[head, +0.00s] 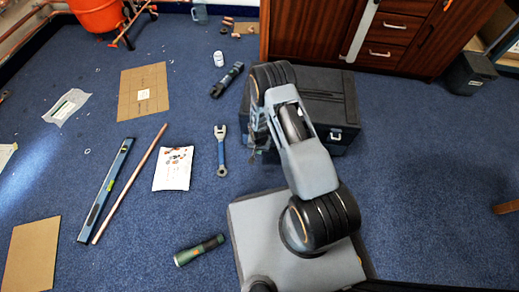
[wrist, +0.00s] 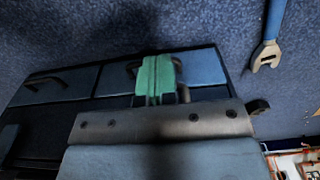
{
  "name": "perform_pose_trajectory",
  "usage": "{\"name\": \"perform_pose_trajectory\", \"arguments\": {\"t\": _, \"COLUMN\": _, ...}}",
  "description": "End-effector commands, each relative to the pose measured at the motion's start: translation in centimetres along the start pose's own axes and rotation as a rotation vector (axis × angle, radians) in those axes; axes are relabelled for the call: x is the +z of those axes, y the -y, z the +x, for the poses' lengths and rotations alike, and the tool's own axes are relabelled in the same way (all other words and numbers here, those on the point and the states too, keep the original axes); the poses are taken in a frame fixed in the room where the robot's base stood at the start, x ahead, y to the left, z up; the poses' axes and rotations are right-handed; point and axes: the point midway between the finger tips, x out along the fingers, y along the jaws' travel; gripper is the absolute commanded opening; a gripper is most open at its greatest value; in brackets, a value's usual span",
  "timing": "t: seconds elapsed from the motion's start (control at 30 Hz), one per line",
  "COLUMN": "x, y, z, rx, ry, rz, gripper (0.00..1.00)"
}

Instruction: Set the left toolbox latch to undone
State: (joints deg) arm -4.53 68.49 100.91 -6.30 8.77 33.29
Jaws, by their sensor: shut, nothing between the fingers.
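The black toolbox (head: 345,105) stands on the blue carpet below the wooden cabinet. Its right latch (head: 335,135) shows on the front in the head view; my arm covers the left part. In the wrist view the toolbox (wrist: 75,90) fills the left side. The right latch (wrist: 50,80) is a dark loop there. The left latch (wrist: 132,68) is partly hidden behind my green fingers. My gripper (wrist: 158,62) is shut and empty, right at the left latch; I cannot tell whether they touch. The left latch's state is unclear.
A blue wrench (head: 221,150) lies left of the toolbox, also in the wrist view (wrist: 272,35). A dark cylindrical tool (head: 227,80) lies farther back. A green flashlight (head: 199,250) lies near my base. The wooden cabinet (head: 335,30) closes the back.

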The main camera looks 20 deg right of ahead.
Motion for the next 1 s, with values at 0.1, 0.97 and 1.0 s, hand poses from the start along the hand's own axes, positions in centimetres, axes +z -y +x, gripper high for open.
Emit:
{"name": "perform_pose_trajectory", "arguments": {"t": 0.1, "x": 0.0, "y": 0.0, "z": -0.1, "rx": 0.000, "ry": 0.000, "rz": -0.001, "gripper": 0.00}}
{"name": "perform_pose_trajectory", "arguments": {"t": 0.97, "x": 9.2, "y": 0.1, "z": -5.7, "rx": -0.001, "ry": -0.001, "rz": 0.005, "gripper": 0.00}}
{"name": "perform_pose_trajectory", "arguments": {"t": 1.0, "x": 9.6, "y": 0.1, "z": -5.9, "rx": -0.001, "ry": -0.001, "rz": 0.005, "gripper": 0.00}}
